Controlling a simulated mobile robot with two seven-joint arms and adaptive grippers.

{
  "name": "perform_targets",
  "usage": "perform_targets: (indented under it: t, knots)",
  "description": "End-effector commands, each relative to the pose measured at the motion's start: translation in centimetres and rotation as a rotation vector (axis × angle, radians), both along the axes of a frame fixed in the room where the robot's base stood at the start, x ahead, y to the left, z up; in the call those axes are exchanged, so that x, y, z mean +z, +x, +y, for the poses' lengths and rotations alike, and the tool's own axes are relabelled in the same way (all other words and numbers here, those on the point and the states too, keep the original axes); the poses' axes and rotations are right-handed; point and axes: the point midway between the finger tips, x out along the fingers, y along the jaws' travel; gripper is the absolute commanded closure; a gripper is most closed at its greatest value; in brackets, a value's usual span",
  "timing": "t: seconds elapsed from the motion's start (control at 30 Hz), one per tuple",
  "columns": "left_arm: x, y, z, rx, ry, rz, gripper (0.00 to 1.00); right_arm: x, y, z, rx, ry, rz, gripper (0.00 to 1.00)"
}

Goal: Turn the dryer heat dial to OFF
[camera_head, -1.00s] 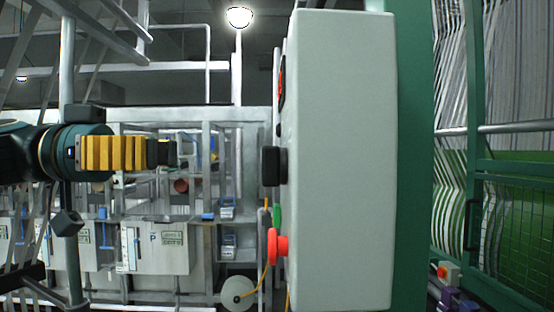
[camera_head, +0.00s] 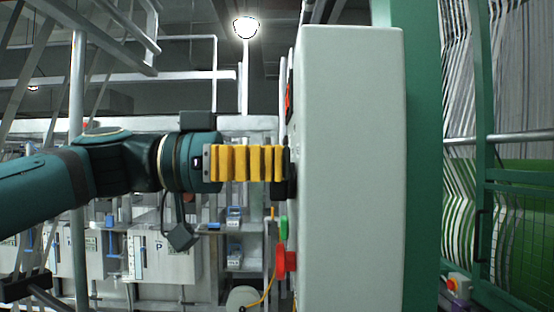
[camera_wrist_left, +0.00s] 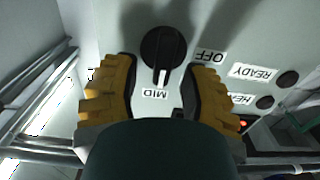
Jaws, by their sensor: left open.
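The heat dial (camera_wrist_left: 165,48) is a round black knob on the pale control box (camera_head: 352,170). In the left wrist view its white pointer is at the MID label (camera_wrist_left: 154,93), and the OFF label (camera_wrist_left: 210,57) is to its right. My left gripper (camera_wrist_left: 160,68) is open, with its yellow-backed fingers on either side of the dial's lower part. I cannot tell whether they touch it. In the head view the left gripper (camera_head: 287,168) reaches the box's left-facing panel, and its dark tips merge with the dial there. My right gripper is not in view.
Below the gripper, a green button (camera_head: 284,228) and a red button (camera_head: 281,262) stick out from the panel. The READY lamp (camera_wrist_left: 288,79) is right of the dial in the wrist view. A green frame (camera_head: 422,160) stands right of the box.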

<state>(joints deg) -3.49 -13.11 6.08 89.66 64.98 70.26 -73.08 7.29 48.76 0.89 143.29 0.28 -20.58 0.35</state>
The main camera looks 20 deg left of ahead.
Motion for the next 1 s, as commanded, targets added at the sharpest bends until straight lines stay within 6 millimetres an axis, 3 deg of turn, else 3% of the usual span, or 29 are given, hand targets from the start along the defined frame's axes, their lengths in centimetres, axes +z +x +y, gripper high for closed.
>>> perform_targets:
  t: [0.33, 0.37, 0.47, 0.5, 1.0]
  knots:
    - [-0.02, 0.11, -0.38, 0.000, 0.000, 0.000, 0.56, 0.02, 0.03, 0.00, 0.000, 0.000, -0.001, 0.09]
    - [-0.02, 0.11, -0.37, 0.000, 0.000, 0.000, 0.61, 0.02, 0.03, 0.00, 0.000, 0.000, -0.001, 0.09]
    - [-0.02, 0.11, -0.37, 0.000, 0.000, 0.000, 0.96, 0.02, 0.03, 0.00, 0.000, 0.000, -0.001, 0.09]
    - [-0.02, 0.11, -0.37, 0.000, 0.000, 0.000, 1.00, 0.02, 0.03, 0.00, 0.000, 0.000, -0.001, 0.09]
    - [-0.20, 0.14, -0.49, -0.004, 0.001, 0.012, 1.00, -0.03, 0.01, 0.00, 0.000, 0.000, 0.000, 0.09]
